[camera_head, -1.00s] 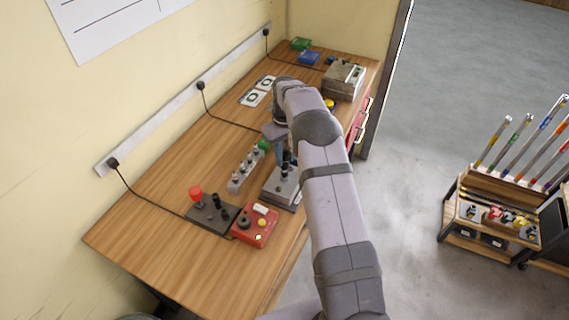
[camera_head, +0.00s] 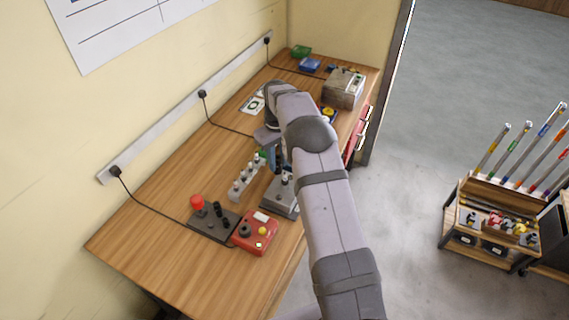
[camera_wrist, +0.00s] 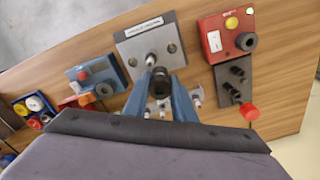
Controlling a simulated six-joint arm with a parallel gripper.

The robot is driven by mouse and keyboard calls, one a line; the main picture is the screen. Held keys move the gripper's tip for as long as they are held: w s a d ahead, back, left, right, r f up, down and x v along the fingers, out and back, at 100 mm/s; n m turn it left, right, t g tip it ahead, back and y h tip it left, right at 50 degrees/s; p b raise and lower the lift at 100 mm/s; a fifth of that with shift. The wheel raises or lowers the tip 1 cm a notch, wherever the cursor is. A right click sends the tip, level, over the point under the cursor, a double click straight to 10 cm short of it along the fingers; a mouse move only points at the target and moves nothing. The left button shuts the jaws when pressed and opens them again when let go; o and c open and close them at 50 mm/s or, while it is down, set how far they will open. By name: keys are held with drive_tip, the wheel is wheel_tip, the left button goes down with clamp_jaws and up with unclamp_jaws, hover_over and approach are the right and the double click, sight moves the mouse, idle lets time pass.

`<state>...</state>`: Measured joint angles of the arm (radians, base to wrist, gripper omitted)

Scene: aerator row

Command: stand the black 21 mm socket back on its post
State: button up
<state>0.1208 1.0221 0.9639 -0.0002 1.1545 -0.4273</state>
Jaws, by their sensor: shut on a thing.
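My gripper (camera_wrist: 162,84) is shut on the black socket (camera_wrist: 161,74), which shows dark and round between the blue fingertips in the wrist view. In the head view my gripper (camera_head: 276,163) is over the workbench, largely covered by my arm, and I cannot make out the socket there. I cannot tell whether the socket touches anything. A grey rail (camera_head: 236,194) with several upright pegs stands left of the plate in the head view, partly hidden by my gripper.
A red control box (camera_head: 255,233) and a dark plate (camera_head: 209,222) with a red knob (camera_head: 197,202) stand at the near end. A grey box (camera_head: 343,89) stands at the far end. Bare wood lies left of the rail. A tool cart (camera_head: 490,215) stands apart on the right.

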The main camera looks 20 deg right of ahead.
drive_tip(key=s+a+f+n+b, duration=0.1)
drive_tip(key=s+a+f+b, duration=0.1)
drive_tip(key=a, duration=1)
drive_tip(key=s+a+f+n+b, duration=0.1)
drive_tip(key=s+a+f+b, duration=0.1)
drive_tip(key=a, duration=1.1)
drive_tip(key=shift+s+a+f+n, duration=0.3)
drive_tip(key=shift+s+f, duration=0.15)
drive_tip(key=shift+s, duration=0.15)
drive_tip(key=shift+b, duration=0.3)
drive_tip(key=shift+f+b, duration=1.8)
drive_tip(key=shift+f, duration=0.8)
drive_tip(key=shift+f, duration=0.4)
drive_tip(key=shift+f+b, duration=0.3)
drive_tip(key=shift+f, duration=0.05)
drive_tip(key=shift+f, duration=0.45)
